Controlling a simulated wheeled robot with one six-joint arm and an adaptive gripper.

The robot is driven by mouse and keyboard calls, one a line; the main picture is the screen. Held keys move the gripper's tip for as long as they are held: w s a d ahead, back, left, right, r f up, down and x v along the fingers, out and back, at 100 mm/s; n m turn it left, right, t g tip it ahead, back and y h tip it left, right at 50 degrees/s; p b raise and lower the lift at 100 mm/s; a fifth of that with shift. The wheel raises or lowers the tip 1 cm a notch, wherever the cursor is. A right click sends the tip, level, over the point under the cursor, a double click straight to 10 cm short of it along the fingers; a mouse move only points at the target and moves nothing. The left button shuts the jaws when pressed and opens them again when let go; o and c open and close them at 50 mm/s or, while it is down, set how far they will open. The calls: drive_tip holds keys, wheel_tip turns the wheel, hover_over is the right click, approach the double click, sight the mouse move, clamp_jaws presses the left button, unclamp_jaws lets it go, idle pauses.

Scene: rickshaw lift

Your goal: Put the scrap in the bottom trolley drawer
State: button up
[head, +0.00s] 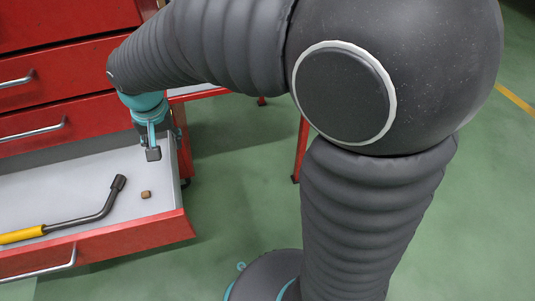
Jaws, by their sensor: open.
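The red trolley drawer (160,232) is pulled open at the lower left, the lowest drawer in view. A small brown block, which looks like the scrap (146,195), lies on its grey floor near the right end. My gripper (169,168) hangs above the right end of the drawer, up and to the right of the block. Its dark fingers are apart with nothing visible between them. The arm partly covers the trolley behind.
A wrench with a yellow handle (22,235) lies in the open drawer, left of the block. Shut red drawers with metal handles (32,130) rise above it. A red leg (301,150) stands right of the trolley. Green floor (235,195) is clear beside the drawer.

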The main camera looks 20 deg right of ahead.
drive_tip(key=s+d+r+t, duration=0.1)
drive_tip(key=s+d+r, duration=0.1)
drive_tip(key=s+d, duration=0.7)
drive_tip(key=s+d+r+t, duration=0.2)
drive_tip(key=s+d+r, duration=0.1)
drive_tip(key=s+d, duration=0.5)
drive_tip(key=d, duration=0.3)
drive_tip(key=shift+s+r+n, duration=0.3)
drive_tip(key=shift+s+n, duration=0.05)
drive_tip(key=shift+n, duration=0.05)
